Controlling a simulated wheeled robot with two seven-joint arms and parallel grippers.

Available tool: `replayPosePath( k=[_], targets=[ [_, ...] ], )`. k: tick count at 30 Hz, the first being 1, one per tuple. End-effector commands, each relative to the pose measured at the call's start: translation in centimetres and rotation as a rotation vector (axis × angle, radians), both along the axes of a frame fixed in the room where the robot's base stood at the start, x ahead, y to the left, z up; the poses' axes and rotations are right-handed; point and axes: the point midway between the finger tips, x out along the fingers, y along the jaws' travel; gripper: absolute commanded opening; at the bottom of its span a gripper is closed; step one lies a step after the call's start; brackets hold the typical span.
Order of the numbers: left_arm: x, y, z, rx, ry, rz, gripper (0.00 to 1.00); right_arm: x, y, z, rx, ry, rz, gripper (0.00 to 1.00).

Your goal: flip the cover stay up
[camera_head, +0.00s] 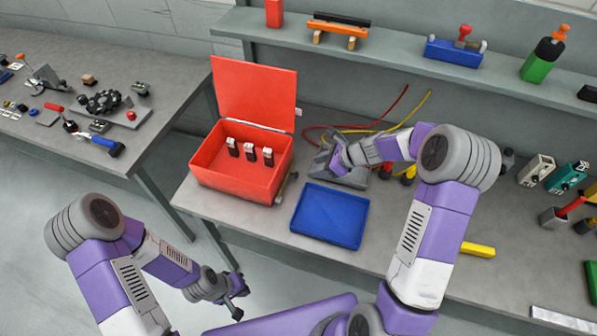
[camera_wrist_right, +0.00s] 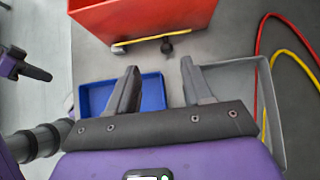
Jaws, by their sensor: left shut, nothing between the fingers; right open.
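The red box (camera_head: 240,185) stands on the bench with its red lid (camera_head: 254,92) raised at the back. The cover stay appears to be the thin tan bar (camera_head: 285,188) low along the box's right side. In the right wrist view the bar (camera_wrist_right: 138,41) lies along the box wall, beside a dark knob (camera_wrist_right: 167,47). My right gripper (camera_wrist_right: 160,68) is open and empty, with the bar beyond its fingertips; in the head view its fingers are largely hidden by the arm. My left gripper (camera_head: 238,299) is shut and empty, low in front of the bench.
Three dark, pale-topped pieces (camera_head: 249,152) are in the box. A blue tray (camera_head: 330,215) and a grey tray (camera_wrist_right: 236,82) lie near my right gripper. Red and yellow cables (camera_head: 405,115) run behind. A shelf (camera_head: 400,60) with tools spans above the bench.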

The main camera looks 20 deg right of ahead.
Motion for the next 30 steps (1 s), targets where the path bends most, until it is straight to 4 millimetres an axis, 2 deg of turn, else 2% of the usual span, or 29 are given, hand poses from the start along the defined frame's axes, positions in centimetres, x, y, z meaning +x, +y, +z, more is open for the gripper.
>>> replayPosePath(
  k=[1, 6, 11, 21, 30],
  targets=[
    [0.0, 0.0, -1.4, 0.000, -0.001, 0.000, 0.00, 0.0, 0.0, -1.4, 0.000, 0.001, 0.001, 0.50],
    [0.1, 0.0, -2.8, 0.000, -0.002, 0.001, 0.00, 0.0, 0.1, -2.9, -0.001, 0.000, 0.002, 0.50],
    [0.1, 0.0, -3.0, 0.000, -0.002, 0.001, 0.00, 0.5, 0.8, -3.7, -0.002, 0.001, 0.005, 0.50],
    [0.1, 0.0, -3.7, 0.000, -0.002, 0.001, 0.00, 2.5, 3.8, -7.3, -0.001, 0.002, 0.004, 0.50],
    [0.1, 0.0, -3.9, 0.000, -0.002, 0.001, 0.00, 3.0, 4.5, -8.1, -0.002, 0.000, 0.003, 0.50]
  ],
)
